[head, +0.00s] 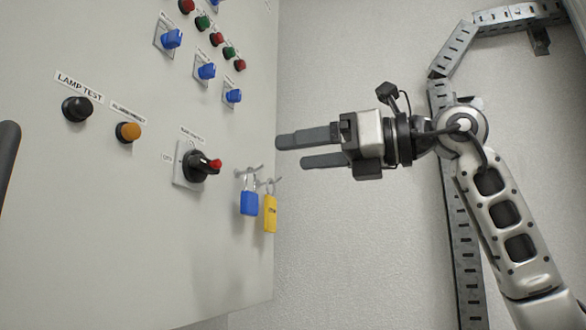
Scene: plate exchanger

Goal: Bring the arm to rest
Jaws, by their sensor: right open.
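My right arm (508,215) comes in from the lower right and bends at the wrist. My right gripper (308,151) points left, with its two dark fingers apart and nothing between them. In the picture it is just right of the panel's edge, above the padlocks; its depth from the panel is hard to tell. My left gripper is not in view.
A light cabinet panel (110,220) fills the left. It bears a black rotary switch with a red tip (200,166), an orange button (128,131), and a black button (77,109). A blue padlock (249,202) and a yellow padlock (270,213) hang from hooks. Metal cable tray (465,255) runs along the wall.

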